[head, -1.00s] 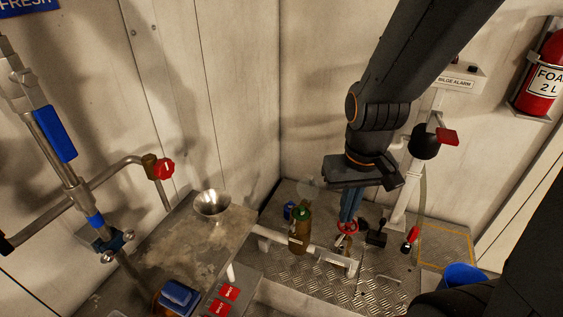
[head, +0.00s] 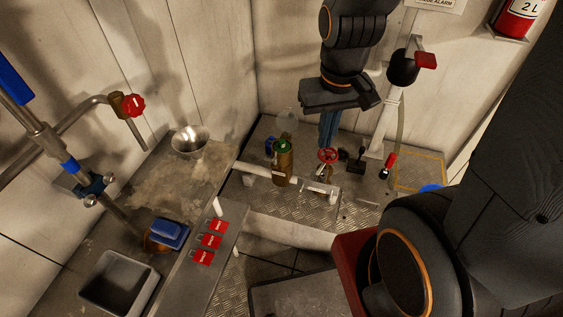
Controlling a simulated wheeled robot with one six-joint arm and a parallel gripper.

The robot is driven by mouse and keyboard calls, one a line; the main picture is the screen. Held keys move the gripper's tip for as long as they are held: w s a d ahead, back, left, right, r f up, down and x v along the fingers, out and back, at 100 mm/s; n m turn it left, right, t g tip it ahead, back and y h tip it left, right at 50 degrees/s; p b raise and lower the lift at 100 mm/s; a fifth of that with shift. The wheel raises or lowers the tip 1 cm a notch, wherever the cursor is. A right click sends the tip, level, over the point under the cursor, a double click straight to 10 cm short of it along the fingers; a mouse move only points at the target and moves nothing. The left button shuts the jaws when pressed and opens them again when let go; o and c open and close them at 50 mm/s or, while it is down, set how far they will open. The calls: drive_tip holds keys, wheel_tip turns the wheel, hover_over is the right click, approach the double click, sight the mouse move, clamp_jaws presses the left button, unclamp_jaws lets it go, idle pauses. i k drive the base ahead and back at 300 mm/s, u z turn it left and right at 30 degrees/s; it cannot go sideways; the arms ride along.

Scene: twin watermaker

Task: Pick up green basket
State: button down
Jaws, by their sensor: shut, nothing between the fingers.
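I see no green basket in the head view. The only green I can make out is the cap of a brown bottle (head: 283,165), which stands upright near a white pipe. My gripper (head: 327,143) points down with its blue fingers together and empty. In the picture it is just above a red valve wheel (head: 327,155), to the right of the bottle. I cannot tell whether the fingertips touch the wheel. My arm hides much of the right side.
A grey open bin (head: 118,283) is at lower left. A blue sponge-like block (head: 169,233), a metal funnel (head: 190,140) and red tags (head: 211,241) lie on the bench. A blue bucket (head: 430,188) is mostly hidden. A white post (head: 386,125) stands right of my gripper.

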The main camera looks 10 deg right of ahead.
sight(282, 146)
drive_tip(key=k, duration=1.2)
drive_tip(key=u, duration=0.9)
drive_tip(key=i, duration=1.15)
drive_tip(key=z, duration=0.9)
drive_tip(key=i, duration=0.35)
drive_tip(key=z, duration=0.35)
